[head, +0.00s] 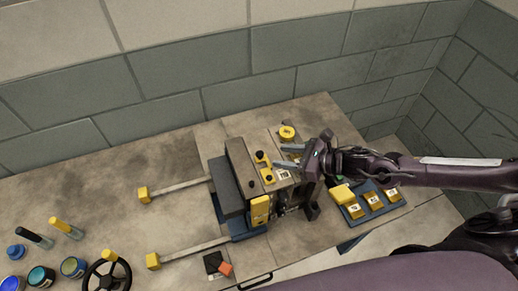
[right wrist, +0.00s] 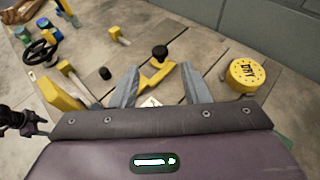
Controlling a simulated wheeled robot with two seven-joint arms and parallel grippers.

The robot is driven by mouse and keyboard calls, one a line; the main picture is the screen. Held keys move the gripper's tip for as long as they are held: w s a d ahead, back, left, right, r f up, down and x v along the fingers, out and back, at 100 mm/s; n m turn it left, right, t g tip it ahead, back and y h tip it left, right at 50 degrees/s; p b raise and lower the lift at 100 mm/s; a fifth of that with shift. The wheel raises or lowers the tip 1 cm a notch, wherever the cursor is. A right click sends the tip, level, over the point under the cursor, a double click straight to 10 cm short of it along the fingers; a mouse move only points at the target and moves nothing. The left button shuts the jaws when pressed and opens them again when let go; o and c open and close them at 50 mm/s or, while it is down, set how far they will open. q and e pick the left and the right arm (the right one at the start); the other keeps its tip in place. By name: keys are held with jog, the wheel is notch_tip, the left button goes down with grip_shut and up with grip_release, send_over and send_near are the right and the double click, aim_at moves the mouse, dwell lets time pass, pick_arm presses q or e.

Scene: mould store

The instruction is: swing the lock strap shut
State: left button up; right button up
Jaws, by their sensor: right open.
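The lock strap (head: 264,160) is a yellow bar with a black knob, on top of the dark mould block (head: 238,165) in the middle of the bench. In the right wrist view the strap (right wrist: 154,76) looks bent, with its black knob (right wrist: 159,52) at the far end. My right gripper (head: 288,156) comes from the right over the block's top. Its fingers are open, and in the right wrist view the gripper (right wrist: 158,72) has the strap between its fingertips. I cannot tell whether they touch it.
A yellow disc (head: 287,132) lies behind the gripper. A blue tray (head: 386,207) with yellow blocks is at the right. Two yellow-ended rods (head: 180,188) reach left from the mould. A black handwheel (head: 107,273) and several pots stand at the lower left. A wall closes off the back.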

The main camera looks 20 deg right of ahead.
aim_at(261, 154)
jog(key=shift+w+a+f+p, duration=0.25)
jog(key=shift+w+a+p, duration=0.2)
jog(key=shift+w+p, duration=0.05)
jog(key=shift+x, duration=0.8)
jog(key=p+x, duration=0.1)
jog(key=x, duration=0.1)
jog(key=shift+w+a+f, duration=0.1)
jog(key=shift+w+a, duration=0.1)
jog(key=shift+a, duration=0.05)
jog(key=shift+w+a+f, duration=0.1)
jog(key=shift+a+f, duration=0.05)
jog(key=shift+a, duration=0.05)
jog(key=shift+d, duration=0.15)
jog(key=c, duration=0.5)
grip_shut()
pick_arm(q)
jog(key=s+d+r, duration=0.2)
jog(key=s, duration=0.1)
jog(key=shift+d+r, duration=0.1)
jog(key=shift+d, duration=0.3)
